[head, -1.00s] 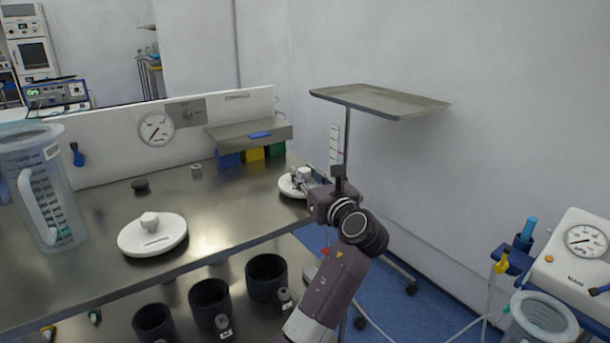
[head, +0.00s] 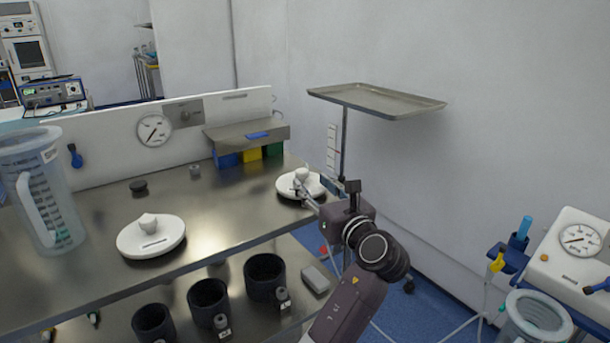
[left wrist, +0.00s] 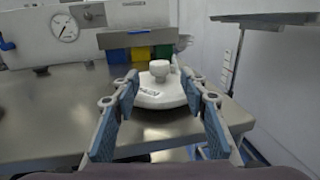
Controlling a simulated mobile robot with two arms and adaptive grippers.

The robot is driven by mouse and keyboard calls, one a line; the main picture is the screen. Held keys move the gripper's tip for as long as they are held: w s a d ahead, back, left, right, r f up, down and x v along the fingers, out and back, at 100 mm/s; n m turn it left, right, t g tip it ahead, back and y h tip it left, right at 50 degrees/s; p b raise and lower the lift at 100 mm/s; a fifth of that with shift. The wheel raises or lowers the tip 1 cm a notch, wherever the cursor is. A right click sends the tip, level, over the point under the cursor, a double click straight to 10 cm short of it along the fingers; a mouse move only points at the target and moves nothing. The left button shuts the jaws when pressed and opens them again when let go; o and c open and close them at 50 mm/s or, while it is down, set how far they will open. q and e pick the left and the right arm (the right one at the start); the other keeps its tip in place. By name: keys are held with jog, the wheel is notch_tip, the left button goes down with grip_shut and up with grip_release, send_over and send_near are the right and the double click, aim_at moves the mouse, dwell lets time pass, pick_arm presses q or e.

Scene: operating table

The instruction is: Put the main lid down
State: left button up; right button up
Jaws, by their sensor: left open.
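A round white lid (head: 290,188) with a knob lies flat on the steel table near its right end. It also shows in the left wrist view (left wrist: 158,97), ahead of and between my fingers. My left gripper (head: 304,188) is open at the lid's right front side, with nothing held; its blue-padded fingers (left wrist: 160,80) stand wide apart in the left wrist view. A second white lid (head: 152,240) with a knob lies flat at the table's front left. I cannot tell which lid is called the main one. My right gripper is not in view.
A clear measuring jug (head: 40,200) stands at the table's left. A steel shelf (head: 245,134) over coloured bins is at the back. A tray on a stand (head: 375,100) is beyond the right end. Black cups (head: 265,277) sit below. The table's middle is mostly clear.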

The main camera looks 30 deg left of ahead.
pick_arm(q)
jog(key=v, duration=0.5)
jog(key=shift+s+d, duration=0.2)
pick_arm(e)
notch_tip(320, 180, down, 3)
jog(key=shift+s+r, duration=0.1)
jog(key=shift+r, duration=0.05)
